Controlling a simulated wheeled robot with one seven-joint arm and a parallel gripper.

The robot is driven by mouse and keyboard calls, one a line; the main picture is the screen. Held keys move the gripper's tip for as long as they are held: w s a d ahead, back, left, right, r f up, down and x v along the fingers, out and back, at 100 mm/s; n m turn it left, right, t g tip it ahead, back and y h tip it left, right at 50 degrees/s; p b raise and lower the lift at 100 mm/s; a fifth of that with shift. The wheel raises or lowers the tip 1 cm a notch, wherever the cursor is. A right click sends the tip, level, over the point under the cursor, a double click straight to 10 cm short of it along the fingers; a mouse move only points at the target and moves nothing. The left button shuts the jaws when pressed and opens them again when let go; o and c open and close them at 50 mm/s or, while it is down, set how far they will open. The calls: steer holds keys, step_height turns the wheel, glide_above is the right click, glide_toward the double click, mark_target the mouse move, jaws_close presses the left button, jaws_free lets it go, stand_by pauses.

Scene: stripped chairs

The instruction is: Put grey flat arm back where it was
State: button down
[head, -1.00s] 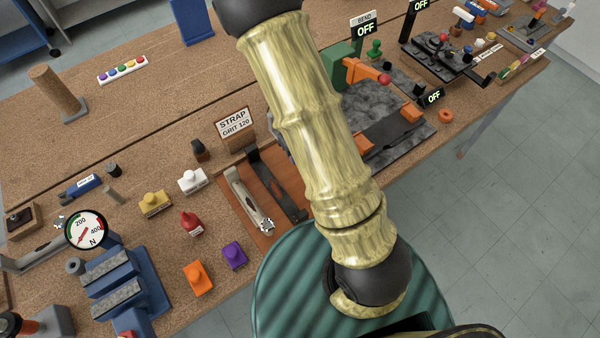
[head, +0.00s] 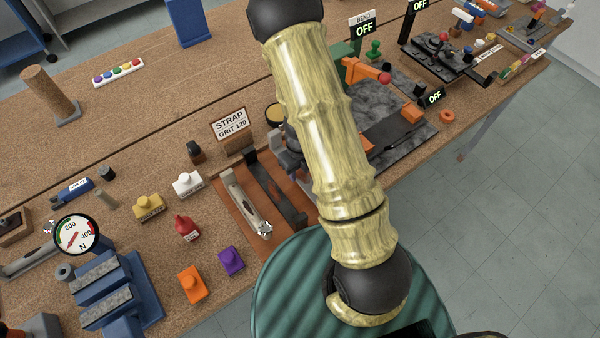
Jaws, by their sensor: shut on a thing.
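My gripper (head: 289,152), grey and partly hidden behind my own pale yellow arm, is low over the right back part of the brown wooden tray (head: 227,211). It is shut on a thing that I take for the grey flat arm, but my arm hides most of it. A pale silver-grey flat bar (head: 243,203) with a toothed end lies in the tray's left part. A dark flat strip (head: 276,187) lies beside it to the right. I cannot tell whether the held piece touches the tray.
A sign reading STRAP GRIT 120 (head: 230,124) stands behind the tray. White (head: 187,184), red (head: 187,228) and purple (head: 231,261) pieces stand to its left. A grey slab with orange blocks (head: 412,113) is to the right. A green ribbed surface (head: 285,285) is in front.

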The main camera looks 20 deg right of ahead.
mark_target(300, 174)
steer(key=shift+f, duration=0.6)
steer(key=shift+f, duration=0.15)
steer(key=c, duration=0.9)
jaws_free()
steer(key=shift+s, duration=0.1)
steer(key=shift+r, duration=0.65)
step_height(300, 174, up, 11)
steer(key=p, duration=0.4)
steer(key=shift+p, duration=0.35)
